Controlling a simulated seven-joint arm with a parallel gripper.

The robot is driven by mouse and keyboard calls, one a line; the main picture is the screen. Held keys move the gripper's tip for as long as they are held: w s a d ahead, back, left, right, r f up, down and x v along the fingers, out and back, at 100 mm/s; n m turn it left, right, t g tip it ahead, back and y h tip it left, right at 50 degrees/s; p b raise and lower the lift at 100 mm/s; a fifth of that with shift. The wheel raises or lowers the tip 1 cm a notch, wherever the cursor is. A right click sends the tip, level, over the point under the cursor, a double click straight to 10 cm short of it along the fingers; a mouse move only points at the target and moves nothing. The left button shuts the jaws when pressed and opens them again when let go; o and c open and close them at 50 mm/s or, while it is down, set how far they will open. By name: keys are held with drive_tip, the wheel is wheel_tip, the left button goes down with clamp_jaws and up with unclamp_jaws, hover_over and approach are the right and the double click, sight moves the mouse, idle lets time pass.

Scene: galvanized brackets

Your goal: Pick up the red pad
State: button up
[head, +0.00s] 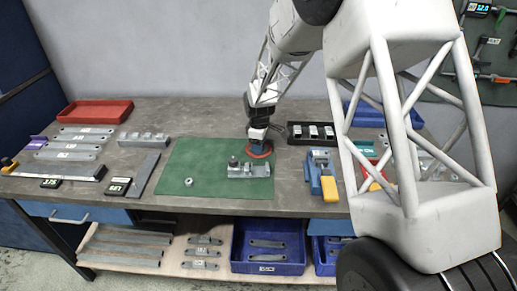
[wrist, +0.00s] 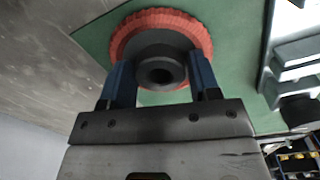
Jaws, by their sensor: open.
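The red pad (head: 262,154) is a round disc lying at the back right of the green mat (head: 205,198). In the wrist view, the red pad (wrist: 160,19) shows a rough red rim around a dark grey disc with a black, hollow round hub in the middle. My gripper (head: 257,143) is directly above it in the head view and hides part of it. In the wrist view my gripper (wrist: 160,70) is open, with one blue finger on each side of the hub. I cannot tell whether the fingers touch it.
A grey metal fixture (head: 248,171) stands on the mat just in front of the pad, and a small metal ring (head: 188,181) lies front left. A black tray (head: 297,139) with light blocks is close right. A blue vise (head: 315,180) stands right of the mat. The mat's left part is mostly clear.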

drive_tip(key=c, duration=0.6)
drive_tip(key=shift+r, duration=0.15)
drive_tip(key=shift+r, duration=1.5)
drive_tip(key=shift+s+r, duration=0.2)
drive_tip(key=shift+s, duration=0.05)
drive_tip(key=s+d, duration=0.1)
drive_tip(key=s, duration=0.4)
drive_tip(key=s+d+r, duration=0.1)
drive_tip(key=s+d, duration=0.1)
drive_tip(key=s, duration=0.3)
drive_tip(key=s+d, duration=0.1)
drive_tip(key=s, duration=0.3)
drive_tip(key=shift+s+d+r, duration=0.15)
drive_tip(key=shift+s, duration=0.25)
